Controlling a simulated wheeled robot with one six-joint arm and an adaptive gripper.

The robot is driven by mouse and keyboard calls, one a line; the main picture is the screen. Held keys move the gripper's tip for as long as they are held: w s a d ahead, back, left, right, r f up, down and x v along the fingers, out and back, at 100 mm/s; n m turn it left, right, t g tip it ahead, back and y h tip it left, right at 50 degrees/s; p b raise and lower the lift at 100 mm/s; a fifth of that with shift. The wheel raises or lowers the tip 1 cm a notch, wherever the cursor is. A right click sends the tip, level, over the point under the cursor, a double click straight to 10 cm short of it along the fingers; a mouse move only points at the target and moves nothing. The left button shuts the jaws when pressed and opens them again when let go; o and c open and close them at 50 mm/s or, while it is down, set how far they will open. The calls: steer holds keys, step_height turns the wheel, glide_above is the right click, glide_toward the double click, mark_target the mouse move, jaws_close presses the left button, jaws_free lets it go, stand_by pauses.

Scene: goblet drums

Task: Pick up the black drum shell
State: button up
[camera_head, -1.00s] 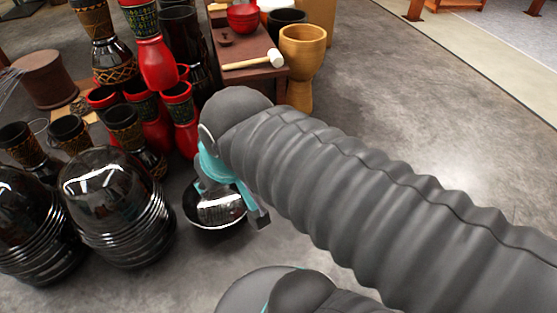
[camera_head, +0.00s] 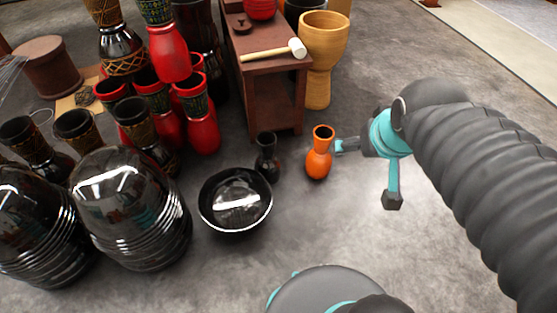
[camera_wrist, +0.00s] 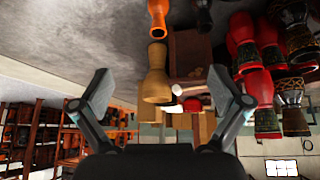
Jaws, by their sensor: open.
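A small black goblet-shaped drum shell (camera_head: 267,160) stands upright on the floor behind a black bowl (camera_head: 236,200), left of an orange shell (camera_head: 319,155). My gripper (camera_head: 368,172) is open and empty, to the right of the orange shell and apart from the black one. The wrist view is upside down. There the orange shell (camera_wrist: 158,18) shows at the top between my spread fingers (camera_wrist: 160,90), and the black shell (camera_wrist: 203,14) is to its right, partly cut off by the top edge.
Large stacked black shells (camera_head: 130,210) fill the lower left. Red drums (camera_head: 195,110) stand behind them. A brown table (camera_head: 275,85) holds a mallet (camera_head: 275,50), with a wooden goblet drum (camera_head: 320,60) beside it. Floor is clear below the orange shell.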

mark_target(270, 158)
steer(key=w+a+f+n+t+b, duration=0.1)
steer(key=w+a+f+b, duration=0.1)
steer(key=w+f, duration=0.55)
steer(key=w+a+f+n+t+y+b, duration=0.15)
steer(key=w+f, duration=0.25)
steer(key=w, duration=0.6)
steer(key=w+a+f+t+b, duration=0.1)
steer(key=w+a+f, duration=0.2)
steer(key=w+f, duration=0.45)
steer(key=w+a+f+n+t+y+b, duration=0.1)
steer(key=w+a+f+b, duration=0.2)
steer(key=f, duration=0.7)
steer(key=w+a+f+n+t+y, duration=0.15)
steer(key=a+f, duration=0.25)
steer(key=f, duration=0.6)
steer(key=w+a+f+y+b, duration=0.2)
steer(key=w+a+f, duration=0.15)
steer(key=f, duration=0.65)
steer(key=b+x, duration=0.1)
steer(key=x, duration=0.6)
steer(key=shift+a+f, duration=0.1)
steer(key=shift+a, duration=0.05)
steer(key=shift+b+x, duration=0.45)
steer(key=shift+x, duration=2.65)
